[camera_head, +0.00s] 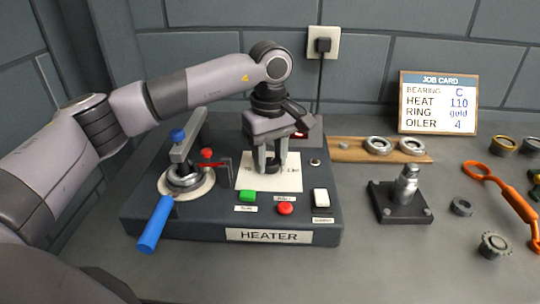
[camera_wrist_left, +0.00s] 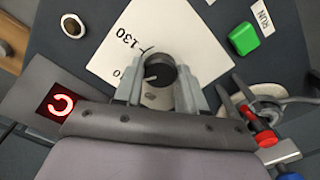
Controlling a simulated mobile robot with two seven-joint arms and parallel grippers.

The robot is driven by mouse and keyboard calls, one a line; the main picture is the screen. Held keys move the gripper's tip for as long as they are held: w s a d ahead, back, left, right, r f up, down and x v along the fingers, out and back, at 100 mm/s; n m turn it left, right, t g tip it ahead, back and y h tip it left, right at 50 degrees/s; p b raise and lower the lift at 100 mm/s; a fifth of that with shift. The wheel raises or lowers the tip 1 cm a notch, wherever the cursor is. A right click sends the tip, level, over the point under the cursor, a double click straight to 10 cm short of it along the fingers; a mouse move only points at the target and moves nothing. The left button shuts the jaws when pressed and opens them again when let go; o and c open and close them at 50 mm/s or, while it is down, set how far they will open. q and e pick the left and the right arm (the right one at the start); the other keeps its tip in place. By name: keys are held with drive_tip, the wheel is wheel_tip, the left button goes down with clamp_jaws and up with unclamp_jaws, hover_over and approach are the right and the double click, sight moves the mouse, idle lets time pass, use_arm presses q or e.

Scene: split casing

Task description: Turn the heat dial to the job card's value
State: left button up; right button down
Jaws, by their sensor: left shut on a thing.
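The heater (camera_head: 265,237) is a dark box with a white dial plate (camera_head: 285,182) on top. My left gripper (camera_head: 272,166) comes down from above and is shut on the dark round heat dial (camera_wrist_left: 160,72). In the left wrist view the gripper (camera_wrist_left: 158,92) has a finger on each side of the dial. The mark 130 is readable on the plate; other marks are partly hidden, and I cannot tell the exact setting. The job card (camera_head: 437,103) reads bearing C, heat 110, ring gold, oiler 4. My right gripper is not in view.
A green button (camera_head: 247,196), red button (camera_head: 285,208) and white switch (camera_head: 321,198) sit at the heater's front. A blue-handled clamp (camera_head: 155,222) is at left. A wooden rack (camera_head: 345,150) with rings, a shaft stand (camera_head: 405,200) and an orange tool (camera_head: 512,205) lie right.

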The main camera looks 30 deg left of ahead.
sight(270, 161)
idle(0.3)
use_arm(q)
drive_tip(key=o, duration=1.1)
wheel_tip(270, 161, up, 7)
drive_tip(key=shift+r, duration=0.15)
